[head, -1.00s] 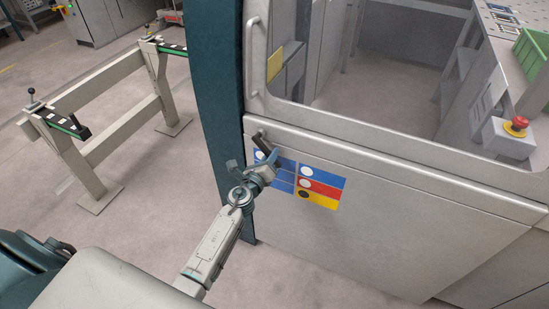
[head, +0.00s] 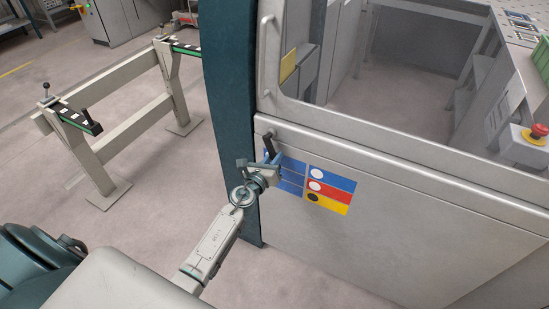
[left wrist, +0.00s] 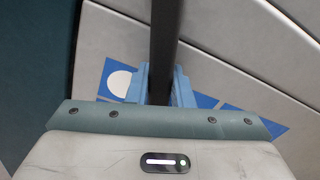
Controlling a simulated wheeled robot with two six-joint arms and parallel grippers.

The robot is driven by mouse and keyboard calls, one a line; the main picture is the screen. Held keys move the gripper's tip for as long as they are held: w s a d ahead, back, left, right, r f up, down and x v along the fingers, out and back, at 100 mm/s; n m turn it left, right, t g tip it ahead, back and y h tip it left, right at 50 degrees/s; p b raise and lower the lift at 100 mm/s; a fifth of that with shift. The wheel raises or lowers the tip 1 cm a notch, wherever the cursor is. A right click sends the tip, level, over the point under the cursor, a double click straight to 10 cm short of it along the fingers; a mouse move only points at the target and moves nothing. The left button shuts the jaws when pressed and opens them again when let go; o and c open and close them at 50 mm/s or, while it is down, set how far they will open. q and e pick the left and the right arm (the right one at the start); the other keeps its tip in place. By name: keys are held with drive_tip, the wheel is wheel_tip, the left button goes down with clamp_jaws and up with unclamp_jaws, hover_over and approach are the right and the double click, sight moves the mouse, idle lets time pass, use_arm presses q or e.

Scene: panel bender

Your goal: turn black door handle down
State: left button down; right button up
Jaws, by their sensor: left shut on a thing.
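The black door handle (head: 268,143) sits near the left edge of the grey machine door (head: 400,215), just above the blue, red and yellow labels. In the head view it stands steeply, its top near the door's upper rail. My left gripper (head: 270,165) is at the handle's lower part. In the left wrist view the black handle (left wrist: 165,40) runs between the two blue fingers of my left gripper (left wrist: 166,88), which are shut on it. The handle's lower end is hidden by the gripper. My right gripper is not in view.
A dark teal column (head: 230,110) stands just left of the door. A pale vertical grab bar (head: 264,55) is on the door above the handle. A red emergency button (head: 539,131) is at the right. A beige rail frame (head: 125,125) stands at the left with open floor around it.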

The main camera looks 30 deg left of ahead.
use_arm(q)
drive_tip(key=c, duration=1.3)
unclamp_jaws()
drive_tip(key=s, duration=1.1)
drive_tip(key=shift+a, duration=0.25)
